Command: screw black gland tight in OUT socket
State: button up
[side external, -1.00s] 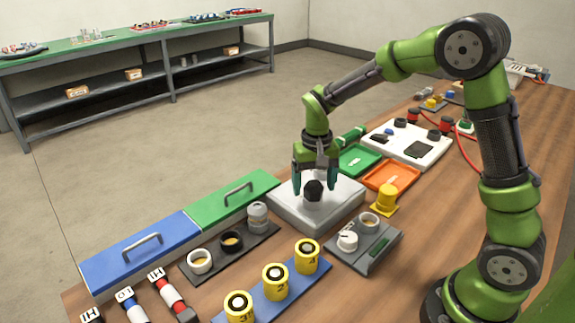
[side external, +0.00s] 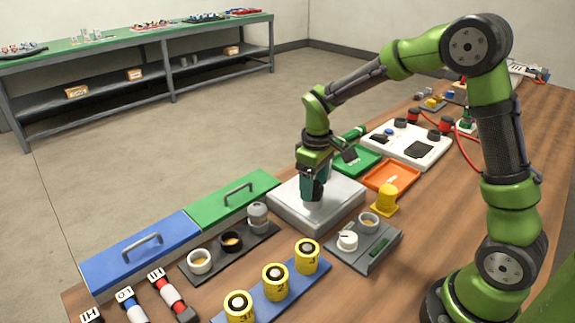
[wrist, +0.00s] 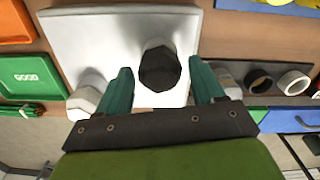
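The black gland (wrist: 160,68) is a faceted dark cap standing on a pale post on the white box (wrist: 70,40). In the side view the box (side external: 290,217) stands mid-bench, and my gripper's fingers hide most of the gland. My gripper (side external: 313,193) points down over it. In the wrist view my gripper's (wrist: 161,76) two teal fingers stand apart, one on each side of the gland, with a visible gap on both sides. A white faceted fitting (wrist: 86,98) shows left of the left finger. No OUT marking is readable.
A green tray (side external: 358,160) and orange tray (side external: 390,176) lie behind the box. A yellow part (side external: 385,198) and grey holder (side external: 375,250) stand at its right. A dark rack (side external: 230,255) with rings, green and blue lids (side external: 140,253), and yellow cylinders (side external: 275,280) are in front.

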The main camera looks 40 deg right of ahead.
jog(key=c, duration=0.8)
jog(key=m, duration=0.4)
jog(key=shift+m, duration=0.4)
jog(key=m, duration=0.4)
jog(key=shift+m, duration=0.3)
jog(key=o, duration=1.1)
